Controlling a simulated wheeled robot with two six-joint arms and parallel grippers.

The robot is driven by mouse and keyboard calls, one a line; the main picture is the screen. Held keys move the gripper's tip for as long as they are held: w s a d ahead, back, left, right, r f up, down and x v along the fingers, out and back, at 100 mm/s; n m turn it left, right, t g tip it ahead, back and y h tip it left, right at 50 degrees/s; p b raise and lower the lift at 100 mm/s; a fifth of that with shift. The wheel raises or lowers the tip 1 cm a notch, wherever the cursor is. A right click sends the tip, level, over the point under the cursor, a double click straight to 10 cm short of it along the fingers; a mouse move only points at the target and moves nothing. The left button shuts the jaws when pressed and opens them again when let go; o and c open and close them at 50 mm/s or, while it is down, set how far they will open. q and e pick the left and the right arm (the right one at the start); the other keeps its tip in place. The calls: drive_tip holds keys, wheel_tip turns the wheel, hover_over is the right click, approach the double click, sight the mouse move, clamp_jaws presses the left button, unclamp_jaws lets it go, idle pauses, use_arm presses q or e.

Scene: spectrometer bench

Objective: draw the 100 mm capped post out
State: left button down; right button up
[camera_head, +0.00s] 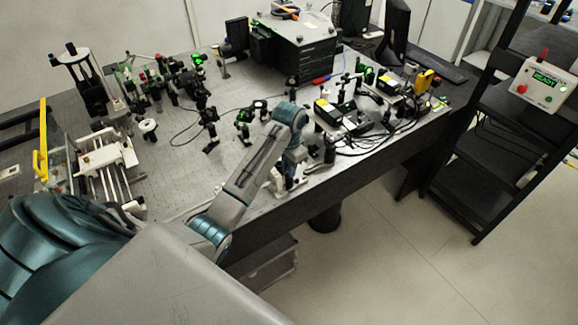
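My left arm reaches over the front edge of the optical bench (180,190), bends at its top and points down. My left gripper (288,183) is low at the bench's front edge, among small pale parts. It is too small and too covered by the wrist to show whether its fingers are open or shut, or whether they hold anything. A dark upright post-like part (329,150) stands just right of the gripper, apart from the wrist. I cannot tell which part is the 100 mm capped post. My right gripper is not in view.
Optical mounts (243,122) stand behind the arm, with cables running across the bench. Boxes and wiring (345,112) crowd its right side. A pale rail frame (105,175) is at left. A black rack (490,150) with a control box (543,84) stands right, across open floor.

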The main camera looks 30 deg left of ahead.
use_arm(q)
drive_tip(key=shift+w+r, duration=0.1)
drive_tip(key=shift+a+r, duration=0.1)
drive_tip(key=shift+r, duration=1.75)
drive_tip(key=shift+f, duration=0.15)
idle(0.5)
